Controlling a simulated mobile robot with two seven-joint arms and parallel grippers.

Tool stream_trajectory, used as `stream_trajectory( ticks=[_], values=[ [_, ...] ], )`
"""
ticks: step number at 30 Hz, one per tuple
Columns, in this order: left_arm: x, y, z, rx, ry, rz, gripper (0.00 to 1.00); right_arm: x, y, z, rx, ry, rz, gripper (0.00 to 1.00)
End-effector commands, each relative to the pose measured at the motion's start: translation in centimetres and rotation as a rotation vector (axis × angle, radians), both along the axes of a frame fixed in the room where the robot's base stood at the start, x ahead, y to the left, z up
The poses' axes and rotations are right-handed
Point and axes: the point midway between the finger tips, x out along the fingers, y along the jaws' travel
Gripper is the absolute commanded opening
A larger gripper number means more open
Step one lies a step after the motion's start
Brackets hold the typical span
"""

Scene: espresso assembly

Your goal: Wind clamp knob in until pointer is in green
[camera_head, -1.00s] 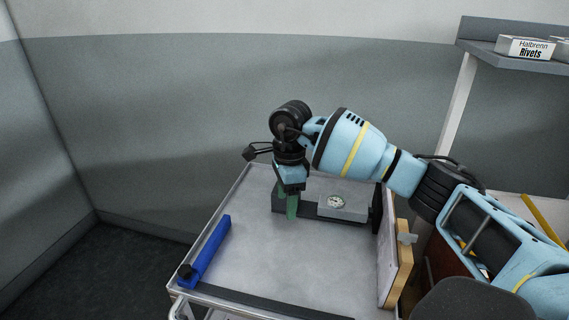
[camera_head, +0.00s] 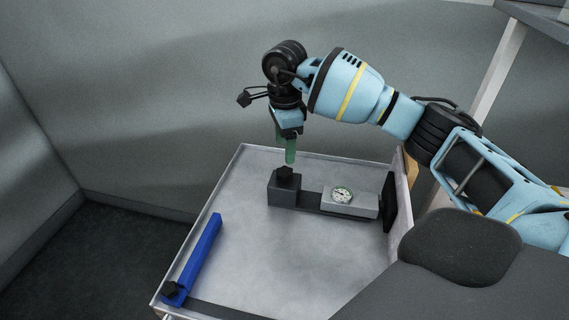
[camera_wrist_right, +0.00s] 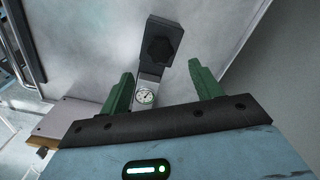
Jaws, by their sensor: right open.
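The clamp (camera_head: 311,198) lies on the metal tray table, a dark base with a block at its left end. The black clamp knob (camera_head: 286,173) sits on top of that block; in the right wrist view the knob (camera_wrist_right: 158,48) shows beyond the fingers. The round dial (camera_head: 342,195) is on the grey block at the clamp's right; it also shows in the wrist view (camera_wrist_right: 144,96). Its pointer is too small to read against any green zone. My right gripper (camera_head: 290,157), with green fingers, is open and empty just above the knob. My left gripper is not in view.
A blue bar (camera_head: 199,256) with a black end lies along the left edge of the tray table (camera_head: 290,262). A dark upright plate (camera_head: 390,201) stands at the clamp's right end. The middle front of the table is clear.

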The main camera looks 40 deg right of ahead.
Motion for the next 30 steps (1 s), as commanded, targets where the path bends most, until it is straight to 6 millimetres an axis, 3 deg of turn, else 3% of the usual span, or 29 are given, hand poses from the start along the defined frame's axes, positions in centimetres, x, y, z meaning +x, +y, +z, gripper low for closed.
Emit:
stream_trajectory(
  ticks=[15,28,30],
  values=[
    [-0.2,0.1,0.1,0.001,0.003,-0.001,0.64,-0.1,-0.1,-6.7,0.000,0.003,-0.002,0.64],
    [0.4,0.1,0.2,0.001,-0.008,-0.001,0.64,0.0,0.0,-7.7,0.000,0.001,-0.001,0.64],
    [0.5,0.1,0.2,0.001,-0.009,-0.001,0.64,0.0,0.0,-7.7,0.000,0.001,-0.001,0.56]
  ],
)
